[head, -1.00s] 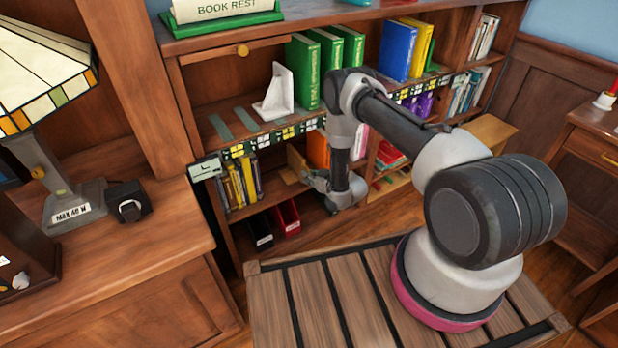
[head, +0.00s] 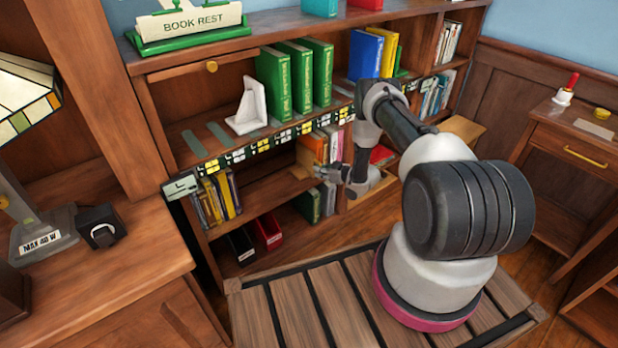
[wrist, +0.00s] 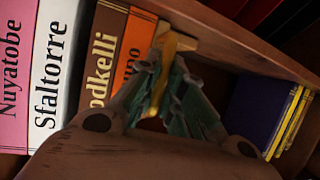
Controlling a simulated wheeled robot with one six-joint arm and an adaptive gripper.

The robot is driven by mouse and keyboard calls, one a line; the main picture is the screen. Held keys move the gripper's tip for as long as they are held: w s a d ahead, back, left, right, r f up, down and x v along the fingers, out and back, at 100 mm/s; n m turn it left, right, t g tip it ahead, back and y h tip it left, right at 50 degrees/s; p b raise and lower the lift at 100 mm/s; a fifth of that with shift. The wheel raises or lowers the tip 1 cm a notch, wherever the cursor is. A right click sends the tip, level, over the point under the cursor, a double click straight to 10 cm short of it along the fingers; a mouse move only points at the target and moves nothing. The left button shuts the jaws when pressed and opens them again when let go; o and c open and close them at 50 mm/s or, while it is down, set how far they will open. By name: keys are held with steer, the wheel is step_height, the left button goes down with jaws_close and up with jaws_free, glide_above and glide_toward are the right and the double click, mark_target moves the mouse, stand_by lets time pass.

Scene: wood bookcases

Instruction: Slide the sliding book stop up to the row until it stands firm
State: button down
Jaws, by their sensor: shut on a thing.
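The row of books stands on the middle shelf; in the head view its orange book (head: 316,147) is at the left end. In the wrist view the row shows pink, white (wrist: 52,70), brown (wrist: 103,60) and orange (wrist: 136,50) spines. The sliding book stop (head: 303,158) is pale wood, left of the orange book; its block also shows in the wrist view (wrist: 178,38). My gripper (head: 325,173) is at the stop's front, and its fingers (wrist: 160,92) are shut on a narrow yellowish part of it. The fingers hide whether stop and orange book touch.
Yellow-edged books (head: 220,195) lean at the left end of the same shelf, with free shelf between. Black and red boxes (head: 267,230) and green books (head: 310,206) stand below. A white bookend (head: 248,107) and green books (head: 275,85) stand above.

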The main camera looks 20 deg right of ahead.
steer(key=shift+w+d, duration=0.15)
steer(key=shift+d, duration=0.4)
steer(key=shift+w+d, duration=0.15)
steer(key=shift+d, duration=0.35)
steer(key=c, duration=1.5)
jaws_free()
steer(key=v, duration=1.2)
